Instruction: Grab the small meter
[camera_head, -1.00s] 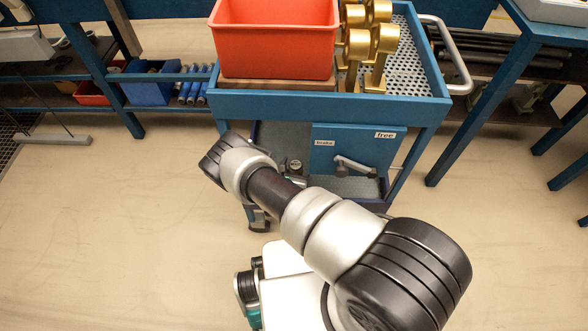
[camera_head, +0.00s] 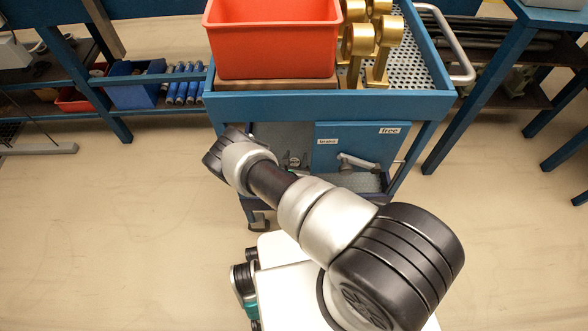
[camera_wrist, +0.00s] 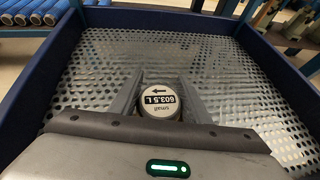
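The fingers are apart, one on each side of the meter. Whether they press on it cannot be told. In the head view my arm reaches towards the lower part of the blue cart (camera_head: 330,105), and my fingers and the meter are hidden there.
A red bin (camera_head: 272,50) and several gold meter stands (camera_head: 357,50) sit on the cart's top. Blue walls (camera_wrist: 280,75) edge the tray around the gripper. Blue workbenches stand at left and right. The floor (camera_head: 90,240) at left is clear.

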